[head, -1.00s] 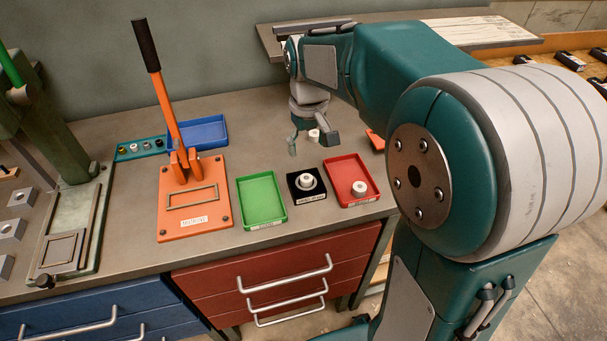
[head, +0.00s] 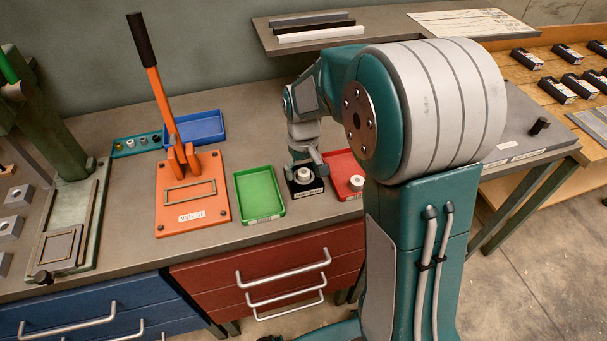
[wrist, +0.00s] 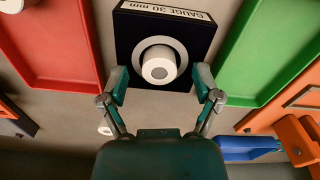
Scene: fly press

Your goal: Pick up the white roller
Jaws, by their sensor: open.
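A white roller (wrist: 160,68) stands upright in the pale ring of the black gauge block (wrist: 123,35), labelled "GAUGE 30 mm". In the head view the roller (head: 303,174) shows on the block (head: 318,186) below my gripper. My gripper (head: 307,164) is open. In the wrist view its two fingers (wrist: 160,80) are spread to either side of the roller, with clear gaps. Its height above the block is hard to tell. A second white roller (head: 356,182) lies in the red tray (head: 338,160). Another small white piece (wrist: 105,130) is on the bench beside the left finger.
A green tray (head: 247,206) stands left of the gauge block. Further left is an orange lever press (head: 210,215), with a blue tray (head: 213,135) behind. A shelf (head: 400,28) holding several bars is at the back. Bare bench lies behind the green tray.

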